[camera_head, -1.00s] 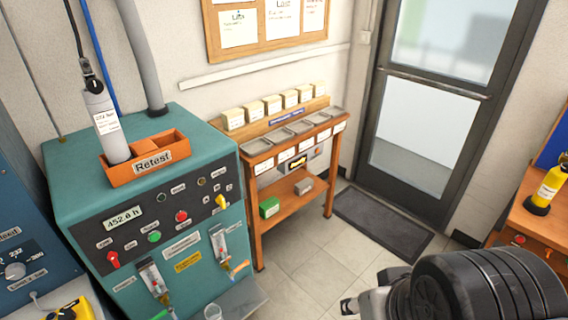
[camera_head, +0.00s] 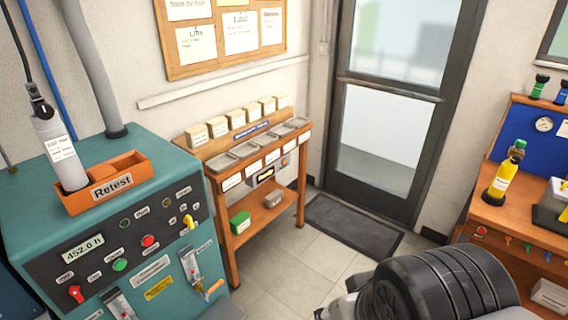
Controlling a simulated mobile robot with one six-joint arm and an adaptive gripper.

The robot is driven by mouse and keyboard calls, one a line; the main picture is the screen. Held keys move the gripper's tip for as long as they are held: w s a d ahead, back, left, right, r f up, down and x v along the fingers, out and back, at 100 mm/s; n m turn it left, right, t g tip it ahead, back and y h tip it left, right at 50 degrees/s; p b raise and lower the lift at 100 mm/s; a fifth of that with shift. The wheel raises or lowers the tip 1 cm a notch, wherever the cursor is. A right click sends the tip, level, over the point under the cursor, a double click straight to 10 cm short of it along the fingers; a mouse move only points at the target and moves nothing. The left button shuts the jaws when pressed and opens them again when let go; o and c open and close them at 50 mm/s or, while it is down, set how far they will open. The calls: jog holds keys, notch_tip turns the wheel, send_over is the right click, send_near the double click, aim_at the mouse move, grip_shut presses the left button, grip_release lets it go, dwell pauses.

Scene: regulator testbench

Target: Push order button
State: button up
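No button that I can read as the order button shows. A red button (camera_head: 148,241) and a green button (camera_head: 119,265) sit on the dark panel of the teal Retest machine (camera_head: 40,215) at left. A small dark box with a yellow display (camera_head: 266,174) hangs under the top of the wooden rack (camera_head: 236,196). A round red button (camera_head: 481,231) sits on the front of the wooden bench at right. Part of my arm, black and ribbed, fills the bottom right. My gripper's fingers cannot be made out, and nothing shows as touched.
The rack carries several trays and cream boxes, with a green box (camera_head: 240,222) on its lower shelf. A dark mat (camera_head: 352,231) lies before the grey door (camera_head: 385,130). A yellow bottle (camera_head: 501,180) stands on the right bench (camera_head: 490,212). The tiled floor between is clear.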

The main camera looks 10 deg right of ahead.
grip_shut()
dwell(1.5)
